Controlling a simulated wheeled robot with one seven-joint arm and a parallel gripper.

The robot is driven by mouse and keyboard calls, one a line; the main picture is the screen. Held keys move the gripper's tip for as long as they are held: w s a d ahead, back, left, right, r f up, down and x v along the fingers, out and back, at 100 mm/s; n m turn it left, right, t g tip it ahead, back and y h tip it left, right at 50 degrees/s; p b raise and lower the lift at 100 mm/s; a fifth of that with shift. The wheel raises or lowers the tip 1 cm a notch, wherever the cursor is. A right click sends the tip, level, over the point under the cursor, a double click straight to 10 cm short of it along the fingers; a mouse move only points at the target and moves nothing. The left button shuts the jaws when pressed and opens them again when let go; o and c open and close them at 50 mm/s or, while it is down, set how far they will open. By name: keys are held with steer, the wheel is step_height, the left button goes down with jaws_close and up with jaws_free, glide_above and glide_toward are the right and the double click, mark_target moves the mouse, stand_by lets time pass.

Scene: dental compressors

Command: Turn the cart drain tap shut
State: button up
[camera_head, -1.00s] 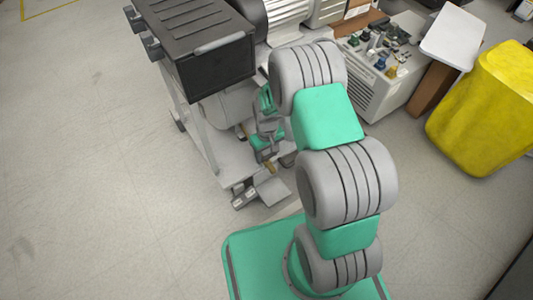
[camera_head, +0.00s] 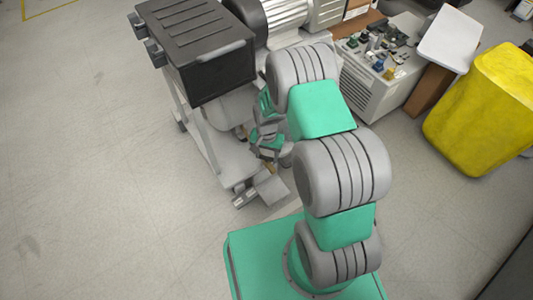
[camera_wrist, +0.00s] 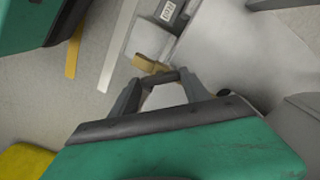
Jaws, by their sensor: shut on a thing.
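The cart (camera_head: 222,160) is a grey wheeled frame with a low shelf, left of my arm in the head view. The brass-coloured drain tap (camera_wrist: 150,64) shows in the wrist view, low at the cart's edge beside a pale square plate. My gripper (camera_wrist: 160,76) has its dark fingertips closed together at the tap. Fingers and tip pads hide part of the tap, so its exact handle angle cannot be told. In the head view my gripper (camera_head: 268,148) is down beside the cart's shelf, partly hidden by my arm.
A black ribbed box (camera_head: 205,50) stands on top of the cart, close above my gripper. A grey cabinet (camera_head: 372,85) with small fittings on top stands behind my arm. A yellow bin (camera_head: 478,115) is at right. The floor at left is clear.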

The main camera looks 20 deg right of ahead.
mark_target(267, 157)
steer(key=m+p, duration=0.1)
steer(key=m, duration=0.3)
steer(key=shift+m, duration=1.9)
steer(key=o, duration=1.4)
step_height(267, 157, up, 8)
steer(key=p, duration=0.3)
steer(key=shift+f, duration=0.1)
